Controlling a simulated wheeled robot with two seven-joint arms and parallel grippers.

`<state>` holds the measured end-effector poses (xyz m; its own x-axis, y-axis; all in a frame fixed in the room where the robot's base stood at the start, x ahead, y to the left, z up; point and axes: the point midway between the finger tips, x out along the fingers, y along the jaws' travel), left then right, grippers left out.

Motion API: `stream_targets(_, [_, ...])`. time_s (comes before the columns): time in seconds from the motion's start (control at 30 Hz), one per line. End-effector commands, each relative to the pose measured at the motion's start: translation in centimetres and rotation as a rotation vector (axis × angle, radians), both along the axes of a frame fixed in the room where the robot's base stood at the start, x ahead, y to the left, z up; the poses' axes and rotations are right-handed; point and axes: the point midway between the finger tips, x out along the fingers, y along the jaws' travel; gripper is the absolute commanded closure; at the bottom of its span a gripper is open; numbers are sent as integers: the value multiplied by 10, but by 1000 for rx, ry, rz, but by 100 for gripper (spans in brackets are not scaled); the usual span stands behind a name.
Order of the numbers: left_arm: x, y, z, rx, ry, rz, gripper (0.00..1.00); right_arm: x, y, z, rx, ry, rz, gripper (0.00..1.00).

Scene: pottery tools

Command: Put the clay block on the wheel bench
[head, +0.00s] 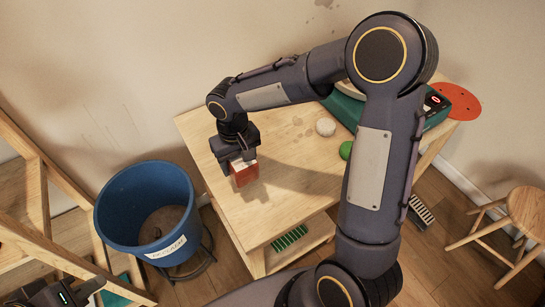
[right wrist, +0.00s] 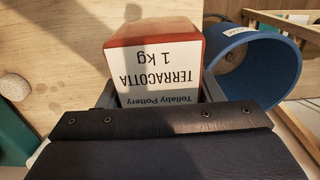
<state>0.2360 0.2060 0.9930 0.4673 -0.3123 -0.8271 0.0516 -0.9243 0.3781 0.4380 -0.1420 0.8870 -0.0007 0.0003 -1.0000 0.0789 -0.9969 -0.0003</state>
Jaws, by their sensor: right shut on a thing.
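The clay block (head: 244,174) is a terracotta-red block with a white label, which reads "TERRACOTTA 1 kg" in the right wrist view (right wrist: 155,62). My right gripper (head: 237,158) is shut on it, pointing down over the front left part of the wheel bench (head: 265,215). The bench is a pale wooden table with a lower shelf. I cannot tell whether the block touches the bench top. My left gripper (head: 85,290) is at the bottom left corner, partly cut off, away from the bench; its jaws are unclear.
A teal pottery wheel (head: 345,108) stands at the back of the bench, partly behind my right arm. A blue bucket (head: 120,225) stands left, a stool (head: 525,210) right. The bench's front middle is bare.

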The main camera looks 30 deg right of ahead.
Motion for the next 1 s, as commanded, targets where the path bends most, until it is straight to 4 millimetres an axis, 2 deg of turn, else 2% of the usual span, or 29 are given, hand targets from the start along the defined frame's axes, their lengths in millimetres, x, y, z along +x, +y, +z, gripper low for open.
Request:
stream_targets(0.17, [0, 0, 6, 0, 0, 0, 74, 3, -25, -8, 0, 2, -7, 98])
stream_targets(0.5, [0, 0, 19, 0, 0, 0, 74, 13, -94, -42, 0, 2, -6, 98])
stream_targets(0.7, [0, 0, 22, 0, 0, 0, 74, 17, -118, -74, 1, 0, -3, 98])
stream_targets(1.0, [0, 0, 24, 0, 0, 0, 74, 19, -133, -92, -1, -1, -1, 98])
